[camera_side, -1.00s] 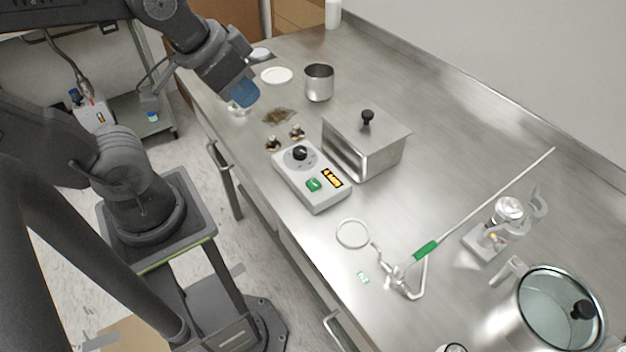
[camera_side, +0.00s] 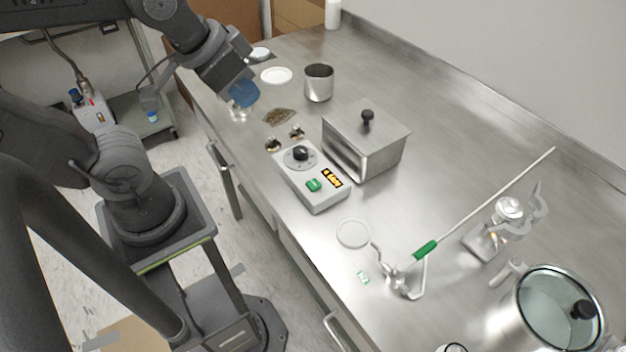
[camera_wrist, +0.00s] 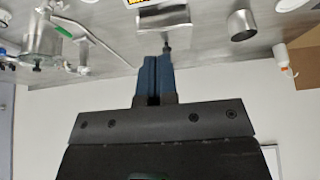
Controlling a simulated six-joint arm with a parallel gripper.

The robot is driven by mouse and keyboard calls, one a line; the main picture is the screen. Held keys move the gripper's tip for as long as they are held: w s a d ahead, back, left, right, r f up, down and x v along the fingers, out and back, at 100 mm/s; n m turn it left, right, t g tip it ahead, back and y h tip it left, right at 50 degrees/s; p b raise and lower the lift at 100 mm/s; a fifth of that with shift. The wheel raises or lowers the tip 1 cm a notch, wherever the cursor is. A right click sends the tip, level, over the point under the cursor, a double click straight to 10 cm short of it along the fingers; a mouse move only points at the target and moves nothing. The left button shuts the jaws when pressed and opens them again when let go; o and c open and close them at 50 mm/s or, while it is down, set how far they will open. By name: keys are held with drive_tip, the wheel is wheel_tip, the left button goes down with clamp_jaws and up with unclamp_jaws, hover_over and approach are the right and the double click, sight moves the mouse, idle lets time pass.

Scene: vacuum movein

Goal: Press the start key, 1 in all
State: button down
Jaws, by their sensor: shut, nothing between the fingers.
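The control box (camera_side: 311,178) is a light grey unit on the steel bench, with a black knob at its far end. My gripper (camera_side: 243,95) has blue fingers and hangs over the bench's left edge, behind and left of the control box and well apart from the key. In the wrist view the blue fingers (camera_wrist: 153,80) are together and empty.
A lidded steel box (camera_side: 366,138) stands right beside the control box.

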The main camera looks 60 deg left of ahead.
drive_tip(key=f+m, duration=0.1)
drive_tip(key=m, duration=0.3)
drive_tip(key=n+t+y, duration=0.1)
drive_tip(key=n+t, duration=0.3)
drive_tip(key=n, duration=2.8)
hover_over(314, 186)
wheel_tip(314, 186, down, 8)
drive_tip(key=shift+r, duration=0.2)
drive_tip(key=shift+f, duration=0.1)
drive_tip(key=shift+f, duration=4.3)
drive_tip(key=shift+f, duration=0.15)
